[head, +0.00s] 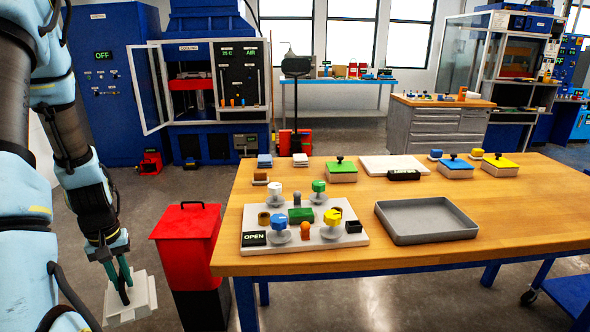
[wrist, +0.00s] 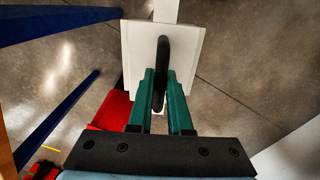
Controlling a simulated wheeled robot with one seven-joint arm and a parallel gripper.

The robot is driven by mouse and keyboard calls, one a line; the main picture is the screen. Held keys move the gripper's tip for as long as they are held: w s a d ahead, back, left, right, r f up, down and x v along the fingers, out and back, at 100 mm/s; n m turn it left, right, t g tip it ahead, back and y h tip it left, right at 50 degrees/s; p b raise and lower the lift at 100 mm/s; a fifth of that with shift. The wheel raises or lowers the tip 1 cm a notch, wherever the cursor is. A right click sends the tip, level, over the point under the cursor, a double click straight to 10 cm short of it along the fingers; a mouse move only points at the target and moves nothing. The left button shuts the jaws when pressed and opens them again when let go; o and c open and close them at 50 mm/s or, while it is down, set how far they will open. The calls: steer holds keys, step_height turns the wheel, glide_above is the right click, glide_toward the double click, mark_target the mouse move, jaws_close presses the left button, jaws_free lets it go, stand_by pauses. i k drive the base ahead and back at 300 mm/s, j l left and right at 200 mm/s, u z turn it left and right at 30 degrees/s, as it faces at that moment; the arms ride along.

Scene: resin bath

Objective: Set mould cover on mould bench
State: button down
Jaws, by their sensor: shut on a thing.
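My gripper (head: 119,276) is at the lower left of the head view, off the left side of the wooden bench and below its top. It is shut on the black handle of a pale square cover (head: 144,299), which seems to be the mould cover. In the wrist view the cover (wrist: 187,55) lies beyond the green fingers (wrist: 160,76), with the handle between them; the floor shows behind it. The bench (head: 440,272), which seems to be the mould bench, has a white board with coloured knobs and an OPEN sign (head: 254,238) on its left.
A red bin (head: 186,223) stands between my gripper and the bench. The bench carries a grey tray (head: 424,221), a white plate (head: 394,165) and green (head: 341,172), blue (head: 455,170) and yellow (head: 500,166) topped blocks. The bench's front right is bare.

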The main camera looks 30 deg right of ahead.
mark_target(505, 214)
steer(key=k+l+u, duration=0.15)
steer(key=k+l, duration=0.4)
steer(key=l, duration=0.25)
steer(key=k+l+u, duration=0.2)
steer(key=k+l, duration=0.45)
steer(key=l, duration=0.1)
